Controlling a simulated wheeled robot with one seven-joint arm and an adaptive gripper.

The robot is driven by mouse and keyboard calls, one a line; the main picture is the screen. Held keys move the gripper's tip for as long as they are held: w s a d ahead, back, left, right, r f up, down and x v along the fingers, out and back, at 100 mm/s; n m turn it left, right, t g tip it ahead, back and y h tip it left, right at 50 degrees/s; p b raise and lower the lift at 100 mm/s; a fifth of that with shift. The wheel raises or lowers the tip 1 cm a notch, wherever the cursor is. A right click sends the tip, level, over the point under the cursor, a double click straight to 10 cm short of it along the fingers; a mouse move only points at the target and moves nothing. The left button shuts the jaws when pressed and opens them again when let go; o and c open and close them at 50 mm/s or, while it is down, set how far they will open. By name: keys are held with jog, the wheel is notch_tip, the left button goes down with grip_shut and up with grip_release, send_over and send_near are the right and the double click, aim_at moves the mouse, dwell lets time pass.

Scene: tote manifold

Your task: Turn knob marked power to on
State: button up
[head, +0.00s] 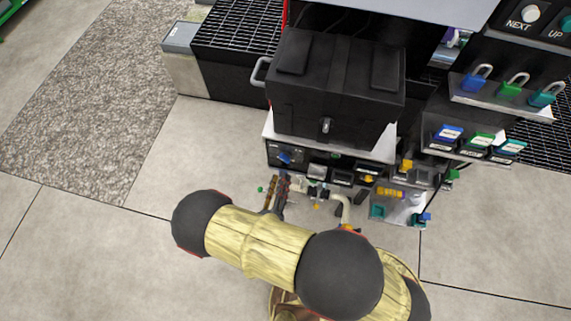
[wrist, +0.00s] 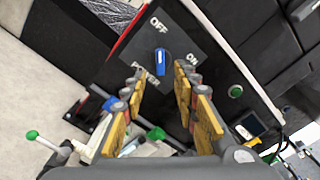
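The blue power knob (wrist: 161,62) sits on a dark panel plate (wrist: 178,36) in the wrist view. OFF is printed above it, ON to its right, and a partly hidden word, seemingly POWER, to its lower left. The knob's long side runs nearly up and down in the picture, its upper end towards OFF. The knob also shows in the head view (head: 285,158), at the left of the panel below the black case. My gripper (wrist: 162,80) is open and empty, fingers pointing at the panel, one on each side of the knob's line. I cannot tell any contact.
A green button (wrist: 235,91) is right of the knob plate. A green-tipped lever (wrist: 31,135) and pipe fittings lie below. The black case (head: 335,85) sits above the panel. Padlocks on a shelf (head: 510,93) are at right. Open floor (head: 110,240) lies left.

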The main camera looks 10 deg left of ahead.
aim_at(284, 161)
jog(key=shift+w+d+b, duration=0.15)
jog(key=shift+w+b, duration=0.3)
jog(key=shift+w, duration=1.25)
jog(key=shift+w+d+b, duration=0.15)
jog(key=shift+w+b, duration=0.25)
jog(key=shift+w, duration=1.25)
jog(key=shift+c, duration=0.2)
jog(key=c, duration=0.7)
grip_shut()
